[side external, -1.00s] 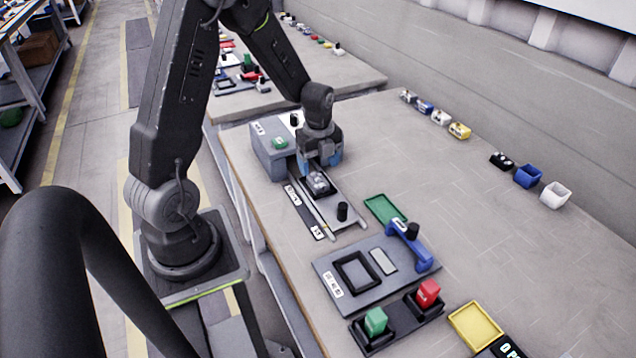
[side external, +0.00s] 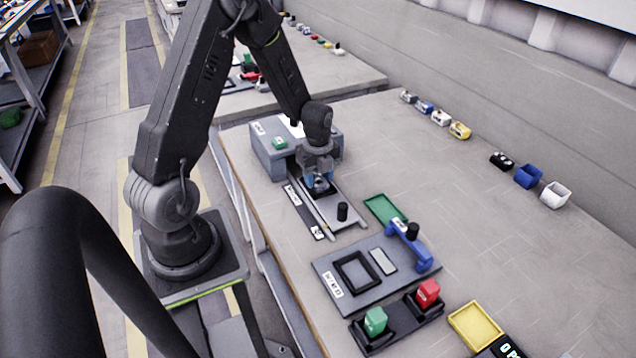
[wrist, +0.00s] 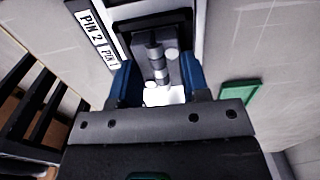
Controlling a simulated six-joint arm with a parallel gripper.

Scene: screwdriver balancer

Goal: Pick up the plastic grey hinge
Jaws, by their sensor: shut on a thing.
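The grey hinge (wrist: 156,62) shows in the wrist view between the two blue fingertips of my gripper (wrist: 158,85). It has a cylindrical knuckle along its middle and pale round spots on its leaves. It lies at a dark holder on the grey slide plate. In the side external view my gripper (side external: 318,182) is low over that slide plate (side external: 330,208), in front of the grey box, and hides most of the hinge. The fingers are shut on the hinge, one on each side. I cannot tell whether the hinge is clear of the holder.
The grey box (side external: 268,155) with a green button stands just behind my gripper. A black peg (side external: 342,211) rises from the slide plate. A label strip (side external: 303,210) lies alongside. A grey fixture with a blue handle (side external: 424,252) stands nearer.

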